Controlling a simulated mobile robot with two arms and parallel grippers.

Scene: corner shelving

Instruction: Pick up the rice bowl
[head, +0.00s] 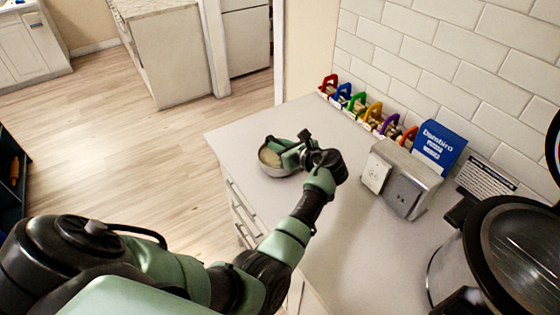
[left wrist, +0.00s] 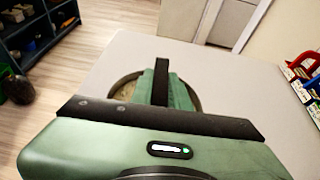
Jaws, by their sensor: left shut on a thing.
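The rice bowl (head: 272,158) is a round metal bowl with a pale inside, on the grey counter near its left edge. My left gripper (head: 284,149) reaches over the bowl from the right and is shut on it, with the fingers at the bowl's right side. In the left wrist view the bowl (left wrist: 126,88) shows only in part behind the gripper, and the fingertips' contact is hidden. I cannot tell whether the bowl is lifted off the counter. My right gripper is not in view.
A metal dispenser box (head: 407,178) and a blue sign (head: 440,148) stand to the right. A large round cooker (head: 490,250) is at lower right. The counter (head: 240,130) is bare around the bowl.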

